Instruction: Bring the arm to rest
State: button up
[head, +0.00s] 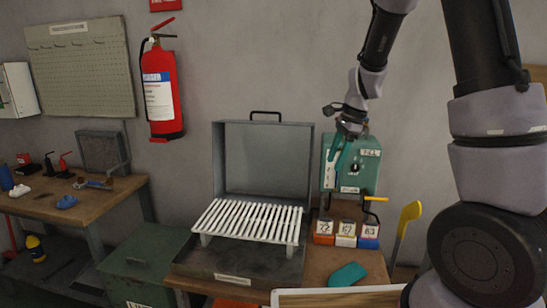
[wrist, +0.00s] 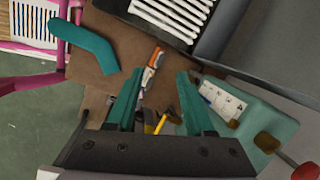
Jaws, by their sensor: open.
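My gripper (head: 339,160) hangs in the air in front of the teal-green box unit on the wall side of the bench. In the wrist view my gripper (wrist: 158,85) has its two teal fingers spread apart, with nothing held between them. Below, a teal sock (head: 347,274) lies flat on the wooden bench top, apart from the fingers. It also shows bent in the wrist view (wrist: 82,42), left of the fingers. My arm reaches in from the upper right of the head view.
An open grey metal case (head: 267,157) holds a rack of white bars (head: 250,221). Small numbered orange, white and blue boxes (head: 346,234) stand beside it, under the green unit (head: 354,175). A yellow-handled tool (head: 409,214) stands right. A fire extinguisher (head: 162,88) hangs left.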

jog(key=s+d+r+n+t, duration=0.2)
jog(key=s+r+n, duration=0.4)
jog(key=s+r, duration=0.4)
jog(key=s+d+r+n+t, duration=0.3)
jog(key=s+r+n+t, duration=0.1)
jog(key=s+r, duration=0.6)
jog(key=shift+s+d+n+h, duration=0.2)
jog(key=shift+s+n+h, duration=0.25)
jog(key=shift+n, duration=0.45)
jog(key=shift+d, duration=0.4)
